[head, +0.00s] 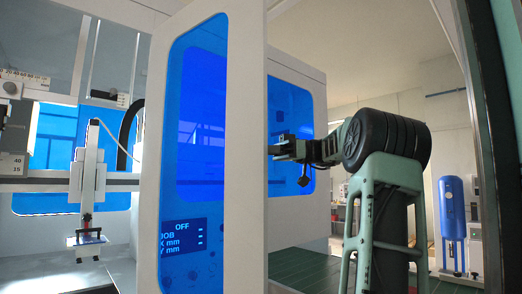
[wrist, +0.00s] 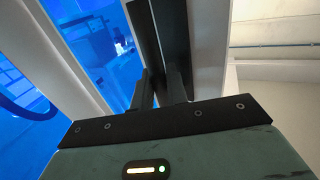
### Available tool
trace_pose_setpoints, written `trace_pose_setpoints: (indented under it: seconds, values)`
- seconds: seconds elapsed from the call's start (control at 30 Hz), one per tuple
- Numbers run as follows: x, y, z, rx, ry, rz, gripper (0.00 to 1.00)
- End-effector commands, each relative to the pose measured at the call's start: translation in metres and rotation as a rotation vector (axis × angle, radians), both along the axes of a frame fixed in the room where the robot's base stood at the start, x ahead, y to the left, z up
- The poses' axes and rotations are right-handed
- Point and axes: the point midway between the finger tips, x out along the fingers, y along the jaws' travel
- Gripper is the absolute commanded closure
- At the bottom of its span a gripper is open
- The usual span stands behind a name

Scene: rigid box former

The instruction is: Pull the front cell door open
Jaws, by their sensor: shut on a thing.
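The front cell door (head: 247,150), a white-framed panel with a blue window, stands ajar and angled towards me in the middle of the head view. A gap to its left shows the cell's inside. In the wrist view, a dark upright handle bar (wrist: 158,32) runs along the door's white frame. My gripper (wrist: 161,82) is shut on this handle, one finger on each side. In the head view my gripper (head: 279,149) reaches in from the right to the door's edge; its fingertips and the handle are hidden there.
Inside the cell, a white gantry with a hanging tool (head: 87,195) stands at left. A display reading OFF (head: 183,237) shows low in the blue window. A blue cylinder unit (head: 452,212) stands far right. Green flooring (head: 300,268) lies right of the door.

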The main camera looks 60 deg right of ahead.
Motion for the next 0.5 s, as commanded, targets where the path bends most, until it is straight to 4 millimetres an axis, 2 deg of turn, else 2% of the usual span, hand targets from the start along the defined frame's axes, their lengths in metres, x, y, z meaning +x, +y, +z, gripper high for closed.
trace_pose_setpoints:
  seconds: [0.03,0.07,0.1,0.13,0.37,0.5]
  values:
    - [0.0009,0.0008,0.0002,-0.001,0.000,0.001,1.00]
    - [0.0009,0.0008,0.0002,-0.001,0.000,0.001,0.79]
    - [0.0008,0.0008,0.0002,-0.001,0.000,0.001,0.68]
    - [0.0008,0.0008,0.0002,-0.001,0.001,0.001,0.66]
    - [0.0004,0.0003,0.0001,-0.001,0.001,0.000,0.66]
    - [0.0005,0.0001,0.0071,-0.003,-0.002,0.000,0.66]
